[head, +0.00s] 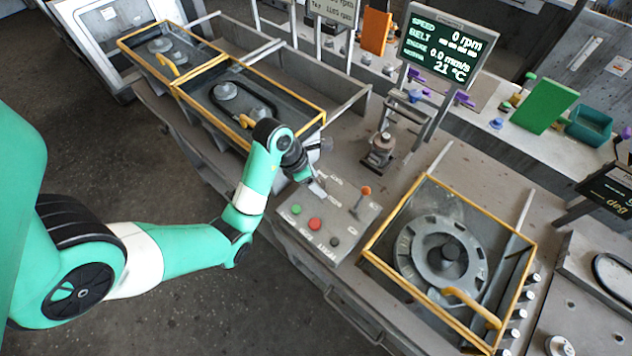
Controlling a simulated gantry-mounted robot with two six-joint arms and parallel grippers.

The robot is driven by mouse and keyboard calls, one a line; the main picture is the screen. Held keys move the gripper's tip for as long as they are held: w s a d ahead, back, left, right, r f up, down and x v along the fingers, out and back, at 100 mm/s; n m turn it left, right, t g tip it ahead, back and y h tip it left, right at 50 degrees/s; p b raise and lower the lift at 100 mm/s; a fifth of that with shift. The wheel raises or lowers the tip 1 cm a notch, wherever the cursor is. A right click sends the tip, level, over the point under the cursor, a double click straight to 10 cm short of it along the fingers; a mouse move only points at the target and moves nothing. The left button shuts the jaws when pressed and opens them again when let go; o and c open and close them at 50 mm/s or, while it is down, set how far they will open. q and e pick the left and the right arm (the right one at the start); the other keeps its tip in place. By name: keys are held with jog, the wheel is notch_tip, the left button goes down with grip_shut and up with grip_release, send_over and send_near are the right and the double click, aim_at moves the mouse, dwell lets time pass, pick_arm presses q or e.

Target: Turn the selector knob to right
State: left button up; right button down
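The grey control panel (340,214) sits on the bench front, right of my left arm. It carries a green button (296,209), a red button (315,224), a black button (334,241) and a lever with an orange knob (366,190). My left gripper (316,185) is at the panel's upper left corner, pointing down to the right, at or just above the surface. I cannot make out the selector knob; the gripper may cover it. The fingers are too small to tell whether they are open or holding anything. My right gripper is not in view.
A yellow-framed box with a round blower housing (441,253) stands right of the panel. Two yellow-framed boxes, one with a belt drive (242,100), stand behind at left. A display (445,48) reads 0 rpm. A small device (381,150) stands behind the panel.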

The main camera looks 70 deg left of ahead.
pick_arm(q)
grip_shut()
